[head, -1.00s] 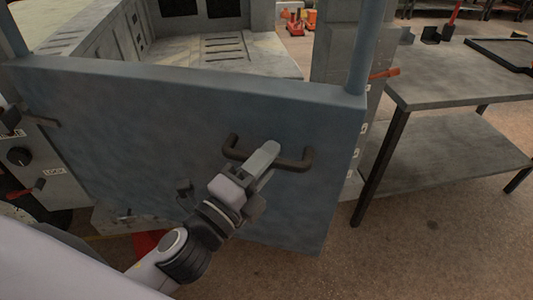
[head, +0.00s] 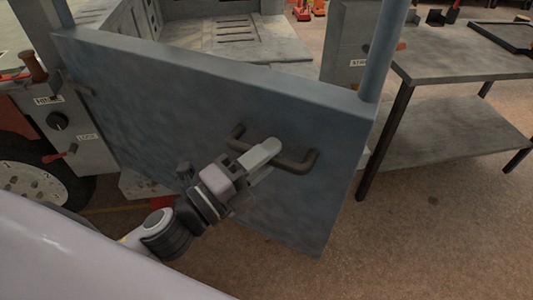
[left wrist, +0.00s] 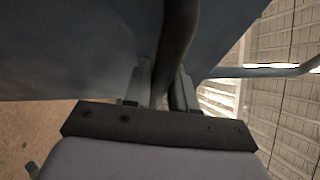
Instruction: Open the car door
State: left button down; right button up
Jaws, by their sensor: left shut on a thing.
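The car door (head: 200,110) is a blue-grey panel that stands angled out from the vehicle frame in the head view. A dark bar handle (head: 297,163) is mounted on its outer face near the right edge. My left gripper (head: 262,153) is shut on the handle. In the left wrist view the handle (left wrist: 179,40) runs between the two fingers (left wrist: 162,85), with the door face (left wrist: 80,50) beyond. Part of the handle is hidden behind the fingers in the head view. My right gripper is not in view.
A grey metal table (head: 465,65) with a lower shelf stands to the right. A panel with a knob and a red lever (head: 60,125) and a wheel (head: 35,180) are at the left. The brown floor (head: 430,225) at the lower right is clear.

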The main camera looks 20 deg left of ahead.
pick_arm(q)
jog(key=shift+s, duration=0.3)
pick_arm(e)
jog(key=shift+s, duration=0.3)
pick_arm(q)
jog(key=c, duration=1)
grip_release()
jog(key=shift+a, duration=0.1)
jog(key=shift+b+v, duration=1.5)
jog(key=shift+v, duration=2.1)
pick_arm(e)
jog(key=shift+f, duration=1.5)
